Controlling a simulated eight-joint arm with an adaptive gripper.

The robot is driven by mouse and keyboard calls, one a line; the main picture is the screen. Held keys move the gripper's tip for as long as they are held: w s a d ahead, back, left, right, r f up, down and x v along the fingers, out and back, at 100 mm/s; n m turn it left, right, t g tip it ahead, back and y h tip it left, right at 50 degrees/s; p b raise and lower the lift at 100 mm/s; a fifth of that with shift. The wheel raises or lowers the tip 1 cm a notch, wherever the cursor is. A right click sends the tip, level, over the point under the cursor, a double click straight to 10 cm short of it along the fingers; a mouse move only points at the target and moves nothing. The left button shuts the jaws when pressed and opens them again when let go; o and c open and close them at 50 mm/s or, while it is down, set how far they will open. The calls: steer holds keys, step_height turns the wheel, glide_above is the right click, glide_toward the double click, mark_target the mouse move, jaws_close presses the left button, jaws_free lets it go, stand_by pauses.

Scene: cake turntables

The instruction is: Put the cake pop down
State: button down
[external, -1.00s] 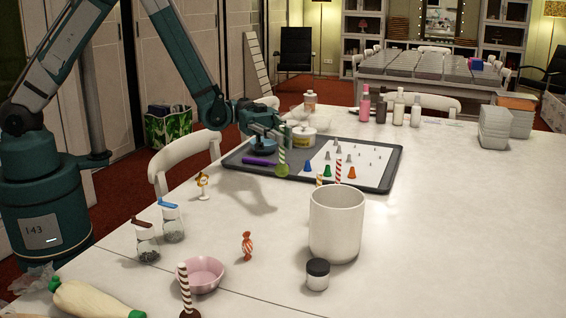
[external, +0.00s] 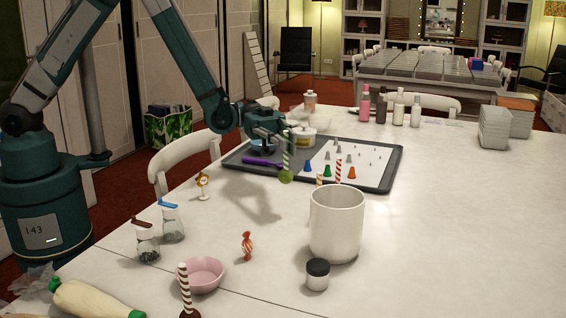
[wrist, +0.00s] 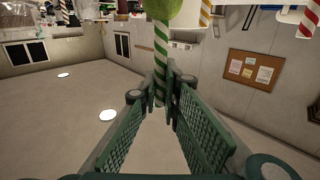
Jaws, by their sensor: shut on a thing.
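The cake pop has a green ball (external: 285,177) at its lower end and a green-and-white striped stick pointing up. My gripper (external: 284,137) is shut on the stick, with the ball hanging below the fingers. The ball appears at the front edge of the dark tray (external: 232,160); I cannot tell whether it touches anything. In the wrist view, the picture is upside down. There the striped stick (wrist: 160,60) runs between the two green finger pads (wrist: 172,90), and the ball is partly cut off at the top edge.
The tray holds a white sheet with several coloured cones and a purple tool (external: 262,162). A white mug (external: 336,225) stands front right, with a red-striped stick (external: 338,171) behind it. A wrapped candy (external: 247,246) and pink bowl (external: 201,276) stand nearer.

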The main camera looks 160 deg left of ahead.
steer(key=w+d+m+g+h, duration=0.1)
steer(key=w+d, duration=0.5)
steer(key=w, duration=0.7)
steer(key=w+d+m+g+h, duration=0.1)
steer(key=w+d+m+h, duration=0.2)
steer(key=w, duration=1)
steer(key=w+d+m+h, duration=0.2)
steer(key=w+d+h, duration=0.3)
steer(key=w+d, duration=0.6)
steer(key=w, duration=0.2)
steer(key=shift+w+d+r+g, duration=0.15)
steer(key=shift+w+d+g, duration=0.15)
steer(key=shift+g, duration=0.1)
step_height(320, 180, down, 6)
steer(key=b, duration=0.1)
steer(key=shift+f, duration=0.2)
steer(key=shift+f+b, duration=0.75)
steer(key=shift+f, duration=1.05)
steer(key=shift+f, duration=0.1)
